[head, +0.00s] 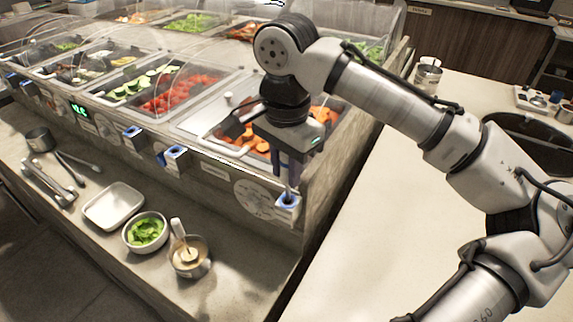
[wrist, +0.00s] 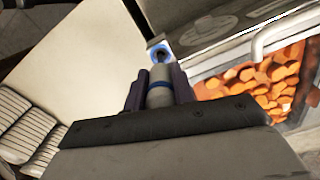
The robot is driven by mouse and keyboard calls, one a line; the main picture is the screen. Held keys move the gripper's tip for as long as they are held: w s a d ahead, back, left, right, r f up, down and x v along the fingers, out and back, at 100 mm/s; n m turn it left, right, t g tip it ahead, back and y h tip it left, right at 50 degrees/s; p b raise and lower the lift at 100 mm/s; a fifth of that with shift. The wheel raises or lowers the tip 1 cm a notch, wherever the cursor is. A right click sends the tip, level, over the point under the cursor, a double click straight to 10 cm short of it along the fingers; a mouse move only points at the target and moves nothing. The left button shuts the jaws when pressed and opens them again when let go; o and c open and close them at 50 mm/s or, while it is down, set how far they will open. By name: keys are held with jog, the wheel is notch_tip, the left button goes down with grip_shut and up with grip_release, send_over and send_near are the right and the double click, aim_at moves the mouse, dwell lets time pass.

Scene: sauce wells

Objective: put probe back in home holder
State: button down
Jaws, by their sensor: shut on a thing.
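My gripper (head: 287,185) is shut on the probe at the right end of the counter front. The probe points down at a blue-and-white holder (head: 289,204) on the counter front's right corner. That holder also shows in the wrist view (wrist: 158,47), just beyond the probe, with a dark opening. I cannot tell whether the tip is inside the opening. The frames do not mark which holder is home.
Other blue-and-white holders (head: 175,155) (head: 133,137) line the counter front. Food wells with clear covers lie behind. The right worktop (head: 400,200) is largely clear.

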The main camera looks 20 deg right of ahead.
aim_at(286, 183)
jog(key=shift+f+b, duration=1.3)
jog(key=shift+f, duration=1.15)
jog(key=c, duration=1.1)
grip_release()
